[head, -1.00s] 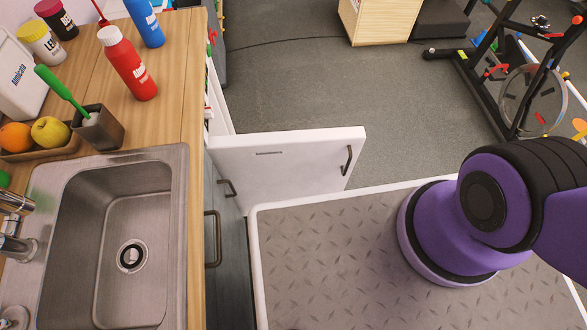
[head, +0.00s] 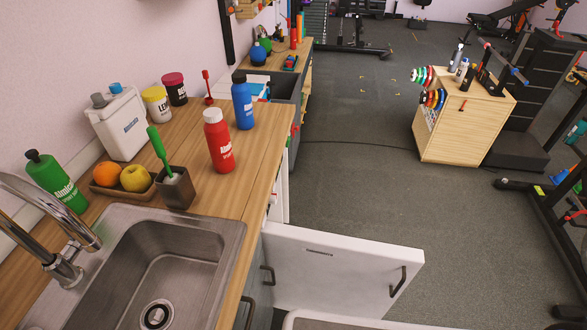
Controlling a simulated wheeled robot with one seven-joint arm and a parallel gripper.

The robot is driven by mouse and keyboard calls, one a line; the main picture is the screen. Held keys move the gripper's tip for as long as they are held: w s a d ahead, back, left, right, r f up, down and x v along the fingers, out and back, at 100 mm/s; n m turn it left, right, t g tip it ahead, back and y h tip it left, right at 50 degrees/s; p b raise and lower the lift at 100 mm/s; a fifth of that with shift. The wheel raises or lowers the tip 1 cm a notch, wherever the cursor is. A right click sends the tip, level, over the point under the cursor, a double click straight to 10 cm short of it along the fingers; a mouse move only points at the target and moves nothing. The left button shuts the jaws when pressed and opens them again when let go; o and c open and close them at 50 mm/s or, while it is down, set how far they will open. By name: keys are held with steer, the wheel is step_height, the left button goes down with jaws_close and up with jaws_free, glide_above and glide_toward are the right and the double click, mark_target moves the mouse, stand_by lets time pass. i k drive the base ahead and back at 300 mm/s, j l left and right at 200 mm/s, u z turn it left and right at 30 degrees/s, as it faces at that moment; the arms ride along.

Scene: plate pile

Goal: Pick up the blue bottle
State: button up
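The blue bottle (head: 243,106) with a dark cap stands upright on the wooden counter (head: 262,137), near its right edge. It is just behind and to the right of a red bottle (head: 219,145) with a white cap. The blue bottle is fully in view from this side. My gripper is not in view in the head picture.
A sink (head: 177,262) is at the front. A brush holder (head: 176,188), fruit tray (head: 112,192), green bottle (head: 55,181) and white container (head: 119,124) stand on the counter. A white door (head: 335,268) hangs open beside the cabinet. Grey floor (head: 345,180) is free to the right.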

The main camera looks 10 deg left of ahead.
mark_target(241, 94)
steer(key=k, duration=1)
steer(key=i+l+z, duration=0.1)
steer(key=l+z, duration=0.25)
steer(key=i+l+z, duration=0.1)
steer(key=z, duration=0.25)
steer(key=i+l, duration=0.2)
steer(key=i, duration=0.35)
steer(key=i+l+u, duration=0.1)
steer(key=i, duration=0.4)
steer(key=i+l+u, duration=0.1)
steer(key=i+l, duration=0.25)
steer(key=i, duration=0.15)
steer(key=i+l, duration=0.3)
steer(key=i, duration=0.25)
steer(key=i+j+u, duration=0.1)
steer(key=i+u, duration=0.3)
steer(key=i, duration=0.45)
steer(key=i+l+u, duration=0.2)
steer(key=i+u, duration=0.2)
steer(key=i, duration=0.45)
steer(key=i+j+u, duration=0.1)
steer(key=i+u, duration=0.5)
steer(key=u, duration=0.25)
steer(key=i+u, duration=0.4)
steer(key=i+l+u, duration=0.15)
steer(key=u, duration=0.25)
steer(key=i+j+u, duration=0.15)
steer(key=u, duration=0.2)
steer(key=i+u, duration=0.75)
steer(key=k+j, duration=0.05)
